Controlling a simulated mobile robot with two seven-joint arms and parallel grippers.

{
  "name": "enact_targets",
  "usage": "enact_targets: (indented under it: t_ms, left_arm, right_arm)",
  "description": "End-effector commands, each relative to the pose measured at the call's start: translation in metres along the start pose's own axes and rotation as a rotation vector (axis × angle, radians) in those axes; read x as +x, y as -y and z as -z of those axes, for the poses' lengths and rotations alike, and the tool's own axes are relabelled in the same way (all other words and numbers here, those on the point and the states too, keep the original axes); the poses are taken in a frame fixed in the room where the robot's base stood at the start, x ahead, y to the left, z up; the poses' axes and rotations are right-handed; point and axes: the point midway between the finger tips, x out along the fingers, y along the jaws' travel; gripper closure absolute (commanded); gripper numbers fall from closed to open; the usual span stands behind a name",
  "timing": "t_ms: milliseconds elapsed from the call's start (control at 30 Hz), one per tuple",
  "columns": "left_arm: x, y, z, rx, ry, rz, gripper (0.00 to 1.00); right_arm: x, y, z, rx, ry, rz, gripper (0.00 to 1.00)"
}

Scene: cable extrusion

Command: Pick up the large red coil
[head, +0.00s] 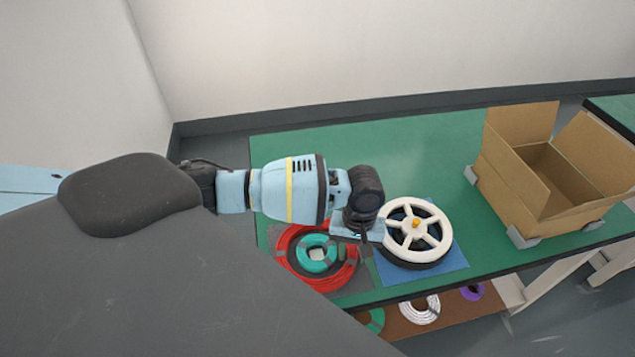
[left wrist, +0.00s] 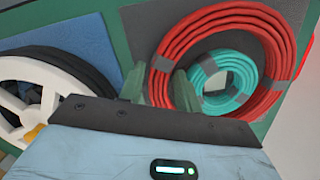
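The large red coil (head: 291,267) lies flat on a dark grey mat (head: 352,283) on the green table; it also shows in the left wrist view (left wrist: 163,72). A smaller teal coil (head: 309,265) lies inside its ring. My left gripper (left wrist: 158,88) is open, its two fingers apart at the red coil's near left edge in the wrist view. One finger overlaps the coil's edge there; I cannot tell whether they touch. In the head view my wrist and arm hide the coil's upper right part. My right gripper is not in view.
A white spoked wheel (head: 441,243) with a dark rim lies on a blue mat (head: 459,263) beside my gripper. An open cardboard box (head: 505,184) stands at the table's right. More coils, including a white one (head: 420,312), lie on a lower shelf.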

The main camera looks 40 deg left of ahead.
Motion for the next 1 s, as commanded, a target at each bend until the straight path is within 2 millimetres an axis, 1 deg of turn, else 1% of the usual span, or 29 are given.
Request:
enact_targets:
  t_ms: [100,300,333,367,567,667,767,1000]
  left_arm:
    - [-0.001,0.0,0.0,0.0,0.0,0.0,0.68]
    - [-0.001,0.0,0.0,0.0,0.0,0.0,0.94]
    - [-0.001,0.0,0.0,0.0,0.0,0.0,0.98]
    - [-0.001,0.0,0.0,0.0,0.0,0.0,1.0]
    - [-0.001,0.0,0.0,0.0,0.0,0.0,1.0]
    - [-0.004,0.0,0.0,0.0,-0.001,0.0,1.0]
    - [-0.015,-0.001,-0.001,0.001,-0.003,-0.002,1.0]
    - [-0.061,-0.001,-0.006,0.001,-0.006,-0.005,1.0]
  right_arm:
    - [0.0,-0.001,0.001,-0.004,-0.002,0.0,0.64]
    - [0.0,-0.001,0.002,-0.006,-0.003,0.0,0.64]
    - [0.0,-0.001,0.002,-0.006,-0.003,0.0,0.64]
    - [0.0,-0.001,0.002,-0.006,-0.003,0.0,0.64]
    - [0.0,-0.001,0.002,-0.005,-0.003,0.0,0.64]
    - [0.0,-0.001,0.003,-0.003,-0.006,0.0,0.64]
    - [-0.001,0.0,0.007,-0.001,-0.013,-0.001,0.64]
    - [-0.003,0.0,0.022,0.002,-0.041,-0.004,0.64]
